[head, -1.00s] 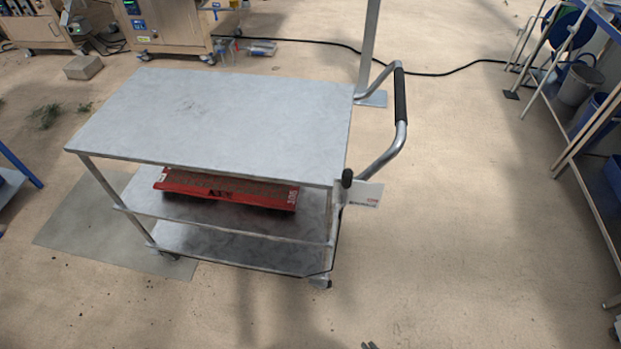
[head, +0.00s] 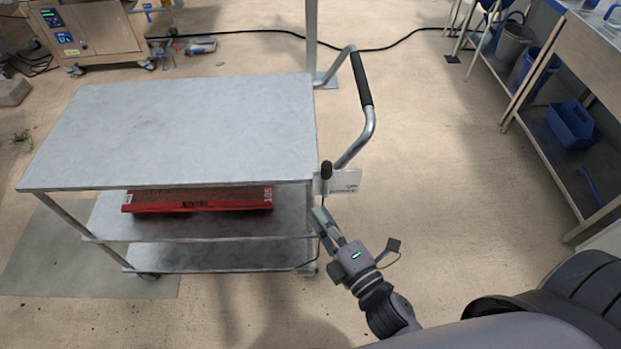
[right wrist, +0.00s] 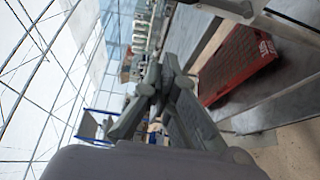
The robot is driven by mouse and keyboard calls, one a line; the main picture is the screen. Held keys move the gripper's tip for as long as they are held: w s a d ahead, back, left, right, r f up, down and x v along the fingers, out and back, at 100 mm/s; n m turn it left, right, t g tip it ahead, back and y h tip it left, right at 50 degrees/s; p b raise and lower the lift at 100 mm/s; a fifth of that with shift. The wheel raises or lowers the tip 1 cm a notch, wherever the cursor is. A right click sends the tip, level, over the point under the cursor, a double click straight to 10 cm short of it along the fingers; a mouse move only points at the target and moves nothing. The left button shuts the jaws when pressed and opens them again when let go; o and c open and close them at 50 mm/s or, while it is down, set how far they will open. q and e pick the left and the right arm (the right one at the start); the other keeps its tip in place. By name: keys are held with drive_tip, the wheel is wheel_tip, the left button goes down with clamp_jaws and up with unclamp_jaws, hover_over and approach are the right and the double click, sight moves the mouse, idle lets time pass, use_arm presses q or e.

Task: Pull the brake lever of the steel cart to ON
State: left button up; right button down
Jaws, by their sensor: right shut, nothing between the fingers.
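The steel cart (head: 180,125) stands left of centre in the head view, with a bare grey top and two lower shelves. Its brake lever (head: 326,170) has a black knob and sits at the cart's right front corner, beside a small white label plate (head: 345,182). The lower part of the lever is hard to make out. My right gripper (head: 321,213) is shut and empty, just below the knob in the picture and close to the cart's right front post. It also shows in the right wrist view (right wrist: 158,78). My left gripper is not in view.
A red tray (head: 200,204) lies on the middle shelf. The push handle (head: 363,80) rises at the cart's right end. A workbench (head: 570,120) with blue bins stands at the right. The floor between cart and bench is open. A black cable crosses behind.

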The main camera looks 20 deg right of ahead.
sight(326, 181)
drive_tip(key=p+x, duration=0.3)
drive_tip(key=x, duration=0.8)
drive_tip(key=d, duration=0.2)
drive_tip(key=s+d+p, duration=0.1)
drive_tip(key=d, duration=0.1)
drive_tip(key=shift+s+d, duration=0.1)
drive_tip(key=shift+s, duration=0.15)
drive_tip(key=shift+f, duration=0.1)
drive_tip(key=shift+s+d+m+b, duration=0.1)
drive_tip(key=shift+d+m+b, duration=0.25)
drive_tip(key=shift+m+b, duration=0.05)
